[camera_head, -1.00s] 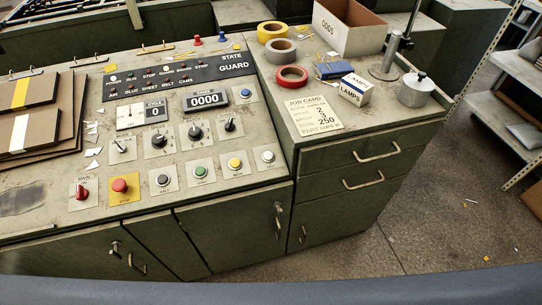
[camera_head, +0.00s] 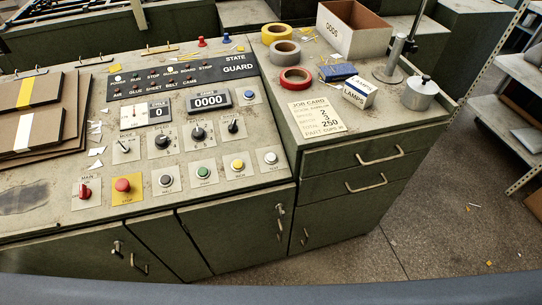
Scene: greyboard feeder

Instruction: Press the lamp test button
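A white round button (camera_head: 270,158) sits at the right end of the lower button row on the control panel (camera_head: 110,222). The small label under it is too blurred to read for certain but may say TEST. To its left are a yellow button (camera_head: 237,164), a green button (camera_head: 203,172) and a dark button (camera_head: 165,180). A blue button (camera_head: 249,94) is higher up, right of the counter. Neither of my grippers is in view, and nothing covers the buttons.
A red mushroom button (camera_head: 122,185) on a yellow plate and a red main switch (camera_head: 85,191) are at the left. Tape rolls (camera_head: 296,79), an ODDS box (camera_head: 353,38), a LAMPS box (camera_head: 359,92) and a metal pot (camera_head: 420,92) stand on the right cabinet.

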